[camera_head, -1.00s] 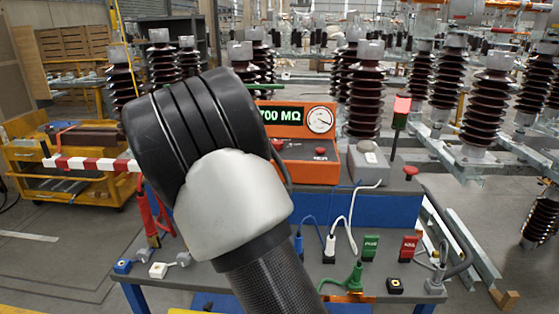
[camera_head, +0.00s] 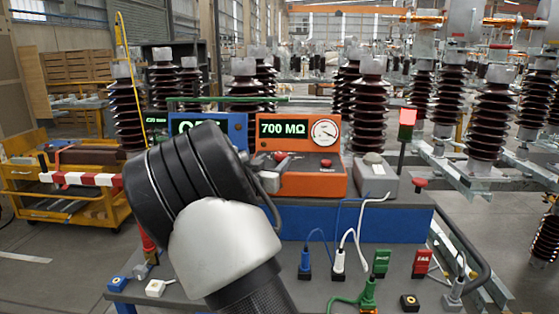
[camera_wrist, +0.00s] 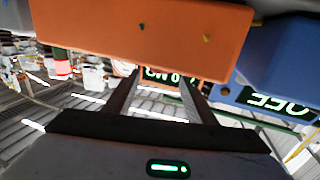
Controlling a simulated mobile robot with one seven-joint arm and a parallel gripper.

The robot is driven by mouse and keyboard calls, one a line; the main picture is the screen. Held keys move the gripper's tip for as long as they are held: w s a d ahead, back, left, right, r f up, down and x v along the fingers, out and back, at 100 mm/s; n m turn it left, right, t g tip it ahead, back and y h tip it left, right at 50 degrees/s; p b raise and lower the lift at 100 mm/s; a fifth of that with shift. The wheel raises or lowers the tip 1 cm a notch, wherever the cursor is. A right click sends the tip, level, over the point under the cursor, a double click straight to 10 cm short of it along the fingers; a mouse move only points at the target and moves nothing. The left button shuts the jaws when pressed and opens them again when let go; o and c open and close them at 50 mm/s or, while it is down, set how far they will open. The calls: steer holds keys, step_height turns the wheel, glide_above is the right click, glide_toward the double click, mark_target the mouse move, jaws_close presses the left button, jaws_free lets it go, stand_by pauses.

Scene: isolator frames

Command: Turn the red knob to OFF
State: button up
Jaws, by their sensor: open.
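The orange tester (camera_head: 318,182) stands on the blue-fronted bench, its screen reading 700 MΩ beside a round dial. A red knob (camera_head: 326,163) shows on its sloped top. Behind my arm, the blue unit (camera_head: 208,124) has a partly covered screen; the wrist view shows this blue unit (camera_wrist: 275,65) upside down, reading OFF. My gripper (camera_wrist: 159,77) is open and empty, its two fingers reaching towards the orange tester (camera_wrist: 150,32). No red knob is clear between the fingers in the wrist view. In the head view, my arm hides the gripper and part of the tester.
A grey box (camera_head: 375,178) is right of the tester, with a red button (camera_head: 420,184) beyond it and a lit red lamp (camera_head: 407,118) on a post. Cables with blue, white and green plugs lie in front. A yellow cart (camera_head: 60,190) stands left.

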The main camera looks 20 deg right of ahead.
mark_target(280, 157)
steer(key=x, duration=0.5)
steer(key=shift+w, duration=0.15)
steer(key=shift+b, duration=0.3)
steer(key=c, duration=1)
steer(key=shift+c, duration=0.2)
steer(key=shift+d+f+b, duration=0.1)
steer(key=shift+b, duration=0.25)
